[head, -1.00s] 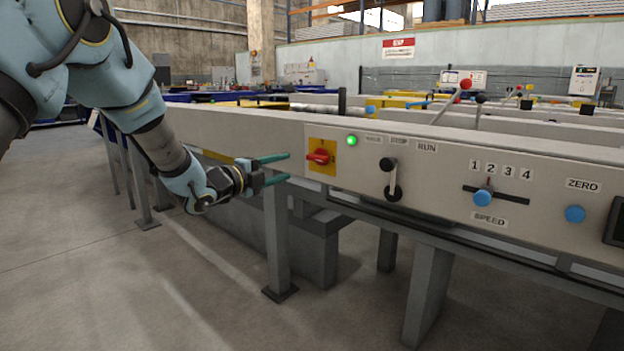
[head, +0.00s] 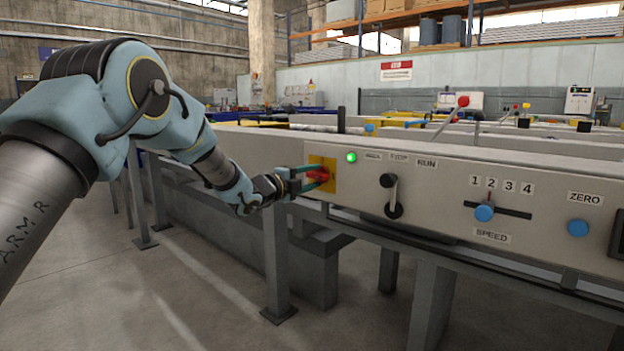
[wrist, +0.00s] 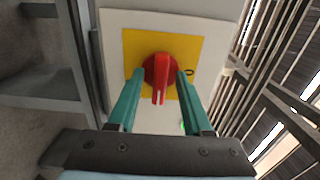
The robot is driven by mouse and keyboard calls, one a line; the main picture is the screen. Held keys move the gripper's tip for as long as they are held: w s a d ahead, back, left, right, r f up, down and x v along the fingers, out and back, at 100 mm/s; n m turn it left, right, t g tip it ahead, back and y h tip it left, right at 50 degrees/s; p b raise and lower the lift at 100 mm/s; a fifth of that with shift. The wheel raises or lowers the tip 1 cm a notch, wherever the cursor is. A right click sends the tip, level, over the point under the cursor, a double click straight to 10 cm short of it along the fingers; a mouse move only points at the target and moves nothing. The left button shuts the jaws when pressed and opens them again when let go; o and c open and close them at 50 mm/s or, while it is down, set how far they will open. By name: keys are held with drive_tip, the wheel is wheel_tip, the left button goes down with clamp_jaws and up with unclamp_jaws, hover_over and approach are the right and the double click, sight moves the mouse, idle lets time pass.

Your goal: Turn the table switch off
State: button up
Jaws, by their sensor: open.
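The table switch (head: 318,174) is a red rotary knob on a yellow plate (head: 328,162), at the left end of the grey control panel. In the wrist view the red knob (wrist: 160,70) has a raised grip bar running roughly up and down the picture, with a white mark at its lower end. My gripper (head: 315,178) is open, with its green fingers at the switch. In the wrist view one finger is on each side of the knob; I cannot tell whether they touch it. A green lamp (head: 351,157) beside the switch is lit.
To the right on the panel are a black-knobbed lever (head: 390,195) by the RUN label, a blue speed slider (head: 484,212) and a blue ZERO button (head: 577,227). Table legs (head: 277,260) stand below. The floor at left is clear.

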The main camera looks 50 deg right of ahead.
drive_tip(key=shift+c, duration=0.2)
clamp_jaws()
idle(0.4)
